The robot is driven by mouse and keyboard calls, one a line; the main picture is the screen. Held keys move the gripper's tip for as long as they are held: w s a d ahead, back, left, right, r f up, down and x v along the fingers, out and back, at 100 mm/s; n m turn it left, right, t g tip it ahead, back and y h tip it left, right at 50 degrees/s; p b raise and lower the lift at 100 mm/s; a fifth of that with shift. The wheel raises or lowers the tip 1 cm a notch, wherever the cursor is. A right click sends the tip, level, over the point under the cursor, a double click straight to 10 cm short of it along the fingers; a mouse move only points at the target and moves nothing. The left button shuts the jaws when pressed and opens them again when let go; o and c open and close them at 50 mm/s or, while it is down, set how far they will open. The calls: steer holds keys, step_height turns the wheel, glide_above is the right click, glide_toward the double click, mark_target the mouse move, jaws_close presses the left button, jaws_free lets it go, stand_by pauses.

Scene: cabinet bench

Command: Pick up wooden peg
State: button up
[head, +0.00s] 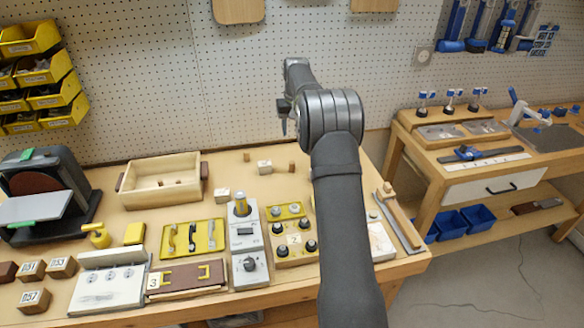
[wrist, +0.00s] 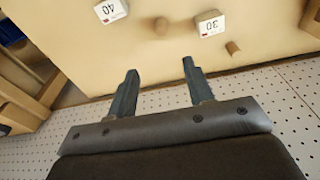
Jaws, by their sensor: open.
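Two small wooden pegs stand on the bench top near the pegboard. In the wrist view, one peg (wrist: 161,26) is ahead of my gripper (wrist: 159,68), roughly in line with the gap between its fingers. The other peg (wrist: 233,48) is to the right of the fingers. In the head view the pegs show as small brown pieces, one (head: 292,167) right of a white block and one (head: 246,157) behind it to the left. My gripper (head: 284,115) is above the bench at the back, open and empty. Its fingers touch neither peg.
White blocks marked 30 (wrist: 210,22) and 40 (wrist: 110,10) flank the nearer peg. A wooden tray (head: 130,190) stands left. Handles, knobs and switch panels (head: 250,262) crowd the bench front. The pegboard (head: 180,80) closes off the back.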

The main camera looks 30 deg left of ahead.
glide_toward(292, 162)
steer(key=f, duration=0.5)
steer(key=shift+w+a+f, duration=0.1)
steer(key=shift+w+a, duration=0.1)
steer(key=shift+w, duration=0.15)
steer(key=shift+a+f, duration=0.1)
steer(key=shift+f, duration=1.25)
steer(key=shift+a+f, duration=0.15)
steer(key=shift+f, duration=1.15)
jaws_close()
steer(key=shift+r, duration=0.15)
